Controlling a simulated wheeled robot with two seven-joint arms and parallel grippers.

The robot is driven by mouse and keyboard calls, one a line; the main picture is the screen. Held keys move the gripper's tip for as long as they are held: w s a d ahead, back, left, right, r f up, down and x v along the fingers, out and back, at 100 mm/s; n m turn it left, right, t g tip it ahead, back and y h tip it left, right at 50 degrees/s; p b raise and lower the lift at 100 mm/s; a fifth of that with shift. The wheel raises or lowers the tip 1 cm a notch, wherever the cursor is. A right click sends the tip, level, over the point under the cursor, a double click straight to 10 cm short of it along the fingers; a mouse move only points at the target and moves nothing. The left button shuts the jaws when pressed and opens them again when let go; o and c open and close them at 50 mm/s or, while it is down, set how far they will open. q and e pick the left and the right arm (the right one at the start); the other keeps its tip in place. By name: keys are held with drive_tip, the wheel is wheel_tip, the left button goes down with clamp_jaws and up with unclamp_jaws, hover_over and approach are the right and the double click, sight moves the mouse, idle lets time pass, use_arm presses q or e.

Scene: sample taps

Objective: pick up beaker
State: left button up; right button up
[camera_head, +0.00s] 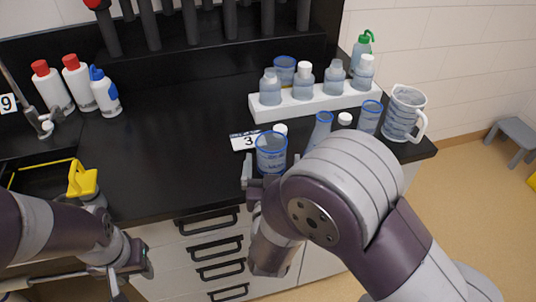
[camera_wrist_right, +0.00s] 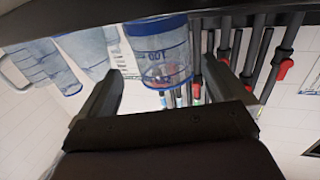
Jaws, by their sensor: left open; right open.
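A clear beaker (camera_head: 271,155) with a blue rim and blue markings stands upright near the front edge of the black bench, by the card marked 3. In the right wrist view the beaker (camera_wrist_right: 160,52) appears between and beyond the two open fingers. My right gripper (camera_wrist_right: 163,95) is open in front of the beaker; I cannot tell whether either finger touches it. In the head view the right arm hides part of this gripper (camera_head: 258,178). My left gripper (camera_head: 132,270) is low at the left, in front of the drawers, away from the beaker and partly cut off.
A white rack (camera_head: 315,101) with several bottles stands behind the beaker. A flask (camera_head: 320,130), a smaller beaker (camera_head: 370,116) and a jug (camera_head: 404,112) stand to its right. The bench middle is clear.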

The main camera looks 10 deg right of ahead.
sight(272, 139)
drive_tip(key=x, duration=0.5)
drive_tip(key=shift+w+a+r, duration=0.1)
drive_tip(key=shift+w+r, duration=0.05)
drive_tip(key=shift+w, duration=0.1)
drive_tip(key=shift+s+a, duration=0.1)
drive_tip(key=shift+c, duration=0.9)
drive_tip(key=c, duration=0.9)
drive_tip(key=shift+o, duration=0.2)
drive_tip(key=shift+r, duration=0.15)
wheel_tip(272, 139, up, 10)
drive_tip(key=p, duration=0.2)
